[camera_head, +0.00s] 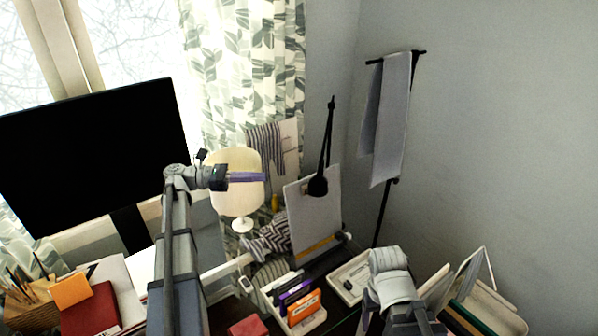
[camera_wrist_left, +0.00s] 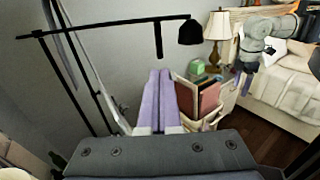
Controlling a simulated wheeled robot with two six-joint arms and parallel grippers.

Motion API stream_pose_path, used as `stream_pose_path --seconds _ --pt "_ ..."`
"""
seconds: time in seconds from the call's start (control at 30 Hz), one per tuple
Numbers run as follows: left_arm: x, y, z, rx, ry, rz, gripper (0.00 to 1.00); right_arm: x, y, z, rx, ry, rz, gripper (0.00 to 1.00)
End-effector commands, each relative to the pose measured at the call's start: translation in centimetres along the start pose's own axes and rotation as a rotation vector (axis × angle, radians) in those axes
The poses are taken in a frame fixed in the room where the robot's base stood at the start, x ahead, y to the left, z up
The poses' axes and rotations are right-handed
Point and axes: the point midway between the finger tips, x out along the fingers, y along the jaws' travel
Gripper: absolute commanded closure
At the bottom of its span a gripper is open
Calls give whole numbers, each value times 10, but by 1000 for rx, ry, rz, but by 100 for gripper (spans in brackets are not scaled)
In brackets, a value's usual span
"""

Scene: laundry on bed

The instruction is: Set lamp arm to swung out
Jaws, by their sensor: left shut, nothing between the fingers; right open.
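The black lamp arm (camera_head: 328,140) runs from a top joint down to a dark lamp head (camera_head: 318,186) in front of a clipboard. In the left wrist view, a thin black bar that looks like the lamp arm (camera_wrist_left: 105,25) crosses the top and ends at the dark lamp head (camera_wrist_left: 190,33). My left gripper (camera_head: 262,177) is shut and empty, left of the lamp head and apart from it in the head view. Its purple fingers (camera_wrist_left: 158,100) lie together below the bar in the wrist view. My right gripper (camera_wrist_left: 239,82) is open; its fingers are mostly hidden in the head view.
A cream table lamp (camera_head: 238,195) stands behind my left gripper. The clipboard (camera_head: 313,218) and a desk organizer (camera_head: 300,312) stand below the lamp head. A coat stand with grey cloth (camera_head: 388,120) is to the right. A large black monitor (camera_head: 90,160) fills the left.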

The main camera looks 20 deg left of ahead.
Motion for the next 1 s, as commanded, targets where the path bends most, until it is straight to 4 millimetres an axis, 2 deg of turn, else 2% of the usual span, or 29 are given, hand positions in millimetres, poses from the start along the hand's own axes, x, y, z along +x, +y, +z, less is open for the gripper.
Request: stream_pose_path --seconds 0.17,0.33,0.8,1.0 --pt "-3 0 4 -2 -17 3 100 0 0 0 0 0 0 31" --pt "11 -1 4 -1 -16 -1 100 0 0 0 0 0 0 31" --pt "102 -1 5 0 -15 0 100 0 0 0 0 0 0 31" --pt "127 0 5 0 -15 0 100 0 0 0 0 0 0 31"
